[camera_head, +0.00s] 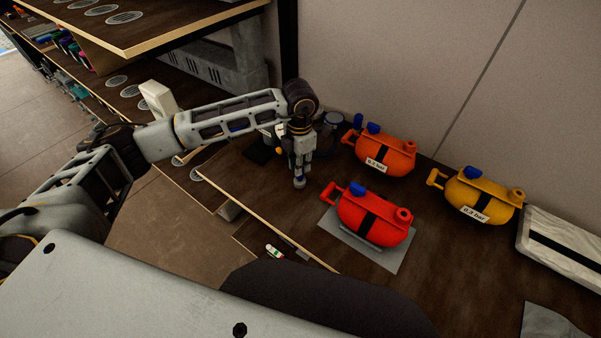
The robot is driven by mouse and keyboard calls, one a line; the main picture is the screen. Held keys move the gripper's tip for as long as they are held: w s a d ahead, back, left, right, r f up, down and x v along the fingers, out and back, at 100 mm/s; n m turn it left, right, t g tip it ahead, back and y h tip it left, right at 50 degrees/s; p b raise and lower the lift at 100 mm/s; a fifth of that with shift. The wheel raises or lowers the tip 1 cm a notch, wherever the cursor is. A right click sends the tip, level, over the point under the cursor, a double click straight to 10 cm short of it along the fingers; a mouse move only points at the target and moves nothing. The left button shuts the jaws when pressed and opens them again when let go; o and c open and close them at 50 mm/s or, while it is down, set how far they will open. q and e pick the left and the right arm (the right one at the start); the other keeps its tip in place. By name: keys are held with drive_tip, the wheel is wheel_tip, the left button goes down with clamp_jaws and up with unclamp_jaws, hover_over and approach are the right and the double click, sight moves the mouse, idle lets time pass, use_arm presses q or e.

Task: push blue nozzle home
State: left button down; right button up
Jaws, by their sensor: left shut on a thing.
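My left gripper (299,182) points down over the dark table, left of the red pump. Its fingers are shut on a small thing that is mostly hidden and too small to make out. A red pump (371,218) with a black band sits on a grey mat (397,262), and a blue nozzle (358,187) shows on its top left. An orange pump (385,153) behind it has a blue part (373,128) on top. A yellow pump (482,197) on the right also has a blue part (473,172). The left gripper is apart from all three pumps. My right gripper is out of view.
The wooden table (455,265) has bare room in front of the yellow pump. A pale case (560,240) lies at the right edge. A small white-and-green item (275,252) lies near the front edge strip. Shelves (150,30) stand at the upper left, and a wall closes the back.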

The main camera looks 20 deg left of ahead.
use_arm(q)
drive_tip(key=shift+r+p, duration=0.5)
drive_tip(key=shift+r, duration=1.1)
